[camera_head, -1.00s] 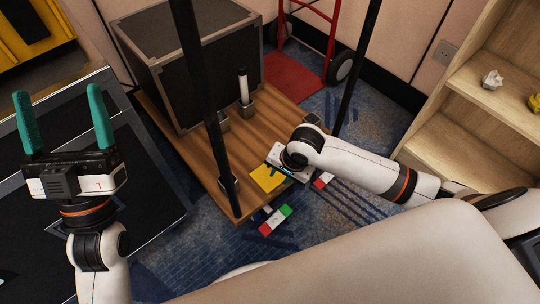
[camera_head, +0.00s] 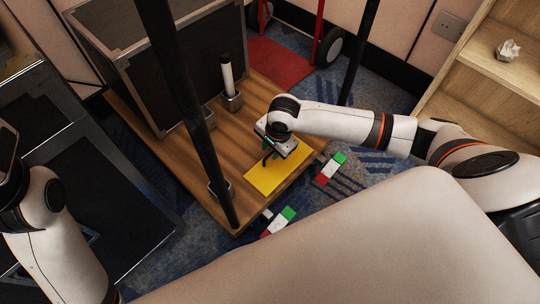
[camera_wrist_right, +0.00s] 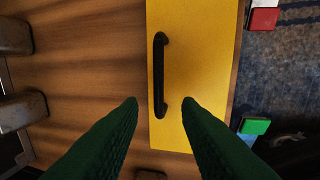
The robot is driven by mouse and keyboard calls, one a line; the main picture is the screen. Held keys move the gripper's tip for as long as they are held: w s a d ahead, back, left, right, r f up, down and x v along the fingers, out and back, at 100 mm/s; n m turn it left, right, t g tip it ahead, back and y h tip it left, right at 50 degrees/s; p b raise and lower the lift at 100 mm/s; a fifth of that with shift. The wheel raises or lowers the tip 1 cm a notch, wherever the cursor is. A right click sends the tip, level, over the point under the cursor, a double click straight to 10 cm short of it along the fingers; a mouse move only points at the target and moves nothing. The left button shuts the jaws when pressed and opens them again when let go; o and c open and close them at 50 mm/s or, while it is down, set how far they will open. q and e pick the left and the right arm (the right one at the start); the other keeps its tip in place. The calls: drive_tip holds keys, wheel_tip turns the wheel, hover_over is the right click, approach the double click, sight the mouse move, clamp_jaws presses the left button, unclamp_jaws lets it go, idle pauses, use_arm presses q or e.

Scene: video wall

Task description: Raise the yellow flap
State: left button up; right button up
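The yellow flap (camera_head: 272,178) lies flat in the wooden platform near its front right edge. In the right wrist view the flap (camera_wrist_right: 205,65) carries a black bar handle (camera_wrist_right: 159,75) running lengthwise near its left edge. My right gripper (camera_head: 268,152) is low over the far part of the flap in the head view, and its housing hides part of the flap and handle. In the right wrist view my right gripper (camera_wrist_right: 160,104) is open, its green fingers on either side of the handle's lower end. Contact cannot be told. My left gripper's fingers are out of view.
Dark posts (camera_head: 178,100) rise from the wooden platform (camera_head: 160,120). A black case (camera_head: 150,60) and a white cylinder in a holder (camera_head: 228,80) stand on it. Coloured blocks (camera_head: 330,169) lie on the carpet beside it. A wooden shelf (camera_head: 480,85) stands at right.

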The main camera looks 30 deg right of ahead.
sight(280, 160)
drive_tip(key=shift+w+a+f+b, duration=0.15)
drive_tip(key=shift+f+b, duration=0.1)
drive_tip(key=shift+f, duration=0.35)
drive_tip(key=shift+w+d+f+b, duration=0.1)
drive_tip(key=shift+f+b, duration=0.1)
drive_tip(key=shift+f, duration=0.35)
drive_tip(key=shift+c, duration=0.2)
clamp_jaws()
